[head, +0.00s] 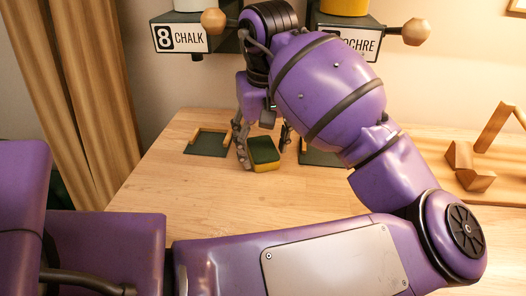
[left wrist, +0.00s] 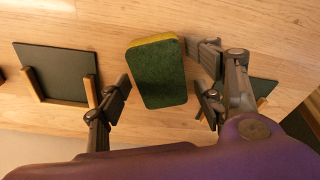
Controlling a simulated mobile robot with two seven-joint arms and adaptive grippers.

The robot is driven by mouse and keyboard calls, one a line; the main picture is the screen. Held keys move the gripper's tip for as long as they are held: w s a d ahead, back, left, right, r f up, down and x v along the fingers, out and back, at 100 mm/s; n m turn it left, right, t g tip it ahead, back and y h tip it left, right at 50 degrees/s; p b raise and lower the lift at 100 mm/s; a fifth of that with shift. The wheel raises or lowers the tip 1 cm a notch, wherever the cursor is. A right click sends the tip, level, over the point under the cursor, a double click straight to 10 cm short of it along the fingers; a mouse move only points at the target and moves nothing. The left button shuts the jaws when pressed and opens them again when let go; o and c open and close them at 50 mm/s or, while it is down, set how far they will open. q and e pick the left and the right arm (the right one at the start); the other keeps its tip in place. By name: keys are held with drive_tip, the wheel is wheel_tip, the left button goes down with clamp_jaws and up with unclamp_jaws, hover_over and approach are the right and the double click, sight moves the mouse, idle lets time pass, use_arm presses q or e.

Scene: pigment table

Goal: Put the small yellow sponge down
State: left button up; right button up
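The small sponge (head: 264,153) has a dark green top and a yellow lower layer. It appears to lie flat on the wooden table, green side up. In the left wrist view the sponge (left wrist: 158,74) sits between and beyond my left fingers, slightly turned. My left gripper (head: 265,143) is open, with one finger on each side of the sponge; the left wrist view also shows the gripper (left wrist: 162,102) with gaps beside the sponge. Contact at the far finger cannot be told in the head view. My right gripper is not in view.
A dark square tray (head: 205,151) with wooden edging lies left of the sponge; another (head: 318,159) lies right, partly hidden by my arm. Dispensers marked CHALK (head: 181,39) and OCHRE (head: 358,43) hang above. A wooden stand (head: 470,166) is at right. The table's front left is clear.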

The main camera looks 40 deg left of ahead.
sight(264, 152)
use_arm(q)
wheel_tip(264, 152, up, 12)
drive_tip(key=d+p, duration=0.1)
drive_tip(key=p, duration=0.1)
drive_tip(key=shift+s+f+p, duration=0.2)
drive_tip(key=shift+s+p, duration=0.15)
drive_tip(key=shift+s, duration=0.05)
